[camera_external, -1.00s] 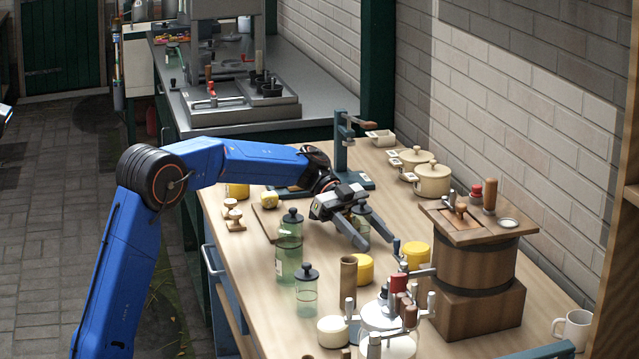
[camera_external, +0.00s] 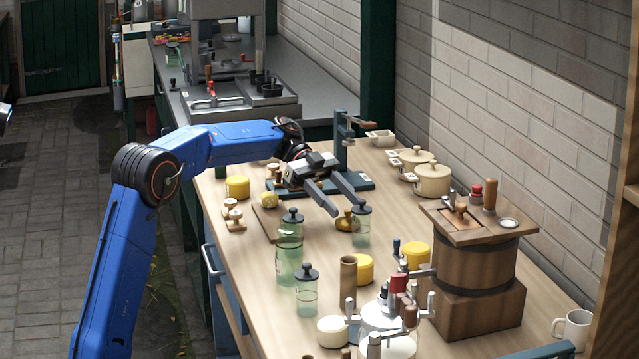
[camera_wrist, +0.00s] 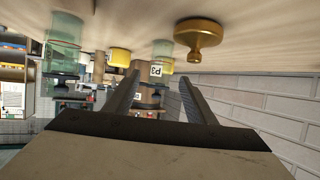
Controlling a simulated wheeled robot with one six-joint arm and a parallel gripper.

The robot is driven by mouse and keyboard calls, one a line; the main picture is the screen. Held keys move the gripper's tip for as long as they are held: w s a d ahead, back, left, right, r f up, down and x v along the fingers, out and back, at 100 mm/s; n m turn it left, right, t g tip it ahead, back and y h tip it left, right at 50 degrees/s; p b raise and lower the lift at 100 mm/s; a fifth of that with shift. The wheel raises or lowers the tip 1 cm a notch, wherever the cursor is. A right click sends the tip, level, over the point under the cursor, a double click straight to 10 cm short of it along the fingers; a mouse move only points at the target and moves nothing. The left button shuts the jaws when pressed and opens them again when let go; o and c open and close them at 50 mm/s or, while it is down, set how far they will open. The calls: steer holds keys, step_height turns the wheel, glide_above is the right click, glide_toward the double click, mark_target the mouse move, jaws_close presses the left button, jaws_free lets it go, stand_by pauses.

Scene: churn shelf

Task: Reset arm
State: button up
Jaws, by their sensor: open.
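My gripper (camera_external: 342,198) is open and empty, held above the back part of the wooden bench near the dark press stand. In the wrist view my gripper's two fingers (camera_wrist: 158,80) stand apart with nothing between them. A brass knob-like weight (camera_external: 345,219) is on the bench just below and beyond the fingertips; it also shows in the wrist view (camera_wrist: 200,36). Two green glass jars with black lids, a tall one (camera_external: 289,250) and a shorter one (camera_external: 305,293), stand nearer the front. A third jar (camera_external: 361,228) stands right of the fingers.
Yellow tins (camera_external: 416,255) and a brown cylinder (camera_external: 348,280) stand mid-bench. A wooden churn (camera_external: 475,262) is at right. Cream pots (camera_external: 432,180) line the wall side. The blue-green press stand (camera_external: 341,150) rises close behind my gripper.

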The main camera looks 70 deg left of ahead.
steer(key=shift+a, duration=0.1)
steer(key=s+d+r+n+t+y, duration=0.1)
steer(key=s+d+r+n+y, duration=0.15)
steer(key=d+r, duration=0.8)
steer(key=s+d+n+t+y, duration=0.1)
steer(key=s+d+n+y, duration=0.45)
steer(key=s+d, duration=1.1)
steer(key=s+d+f+n+g+y, duration=0.2)
steer(key=s+f+n+y, duration=0.2)
steer(key=s+f, duration=2.1)
step_height(320, 180, down, 4)
steer(key=shift+s+r+n, duration=0.15)
steer(key=shift+s+n, duration=0.2)
steer(key=shift+n, duration=0.45)
stand_by(1.7)
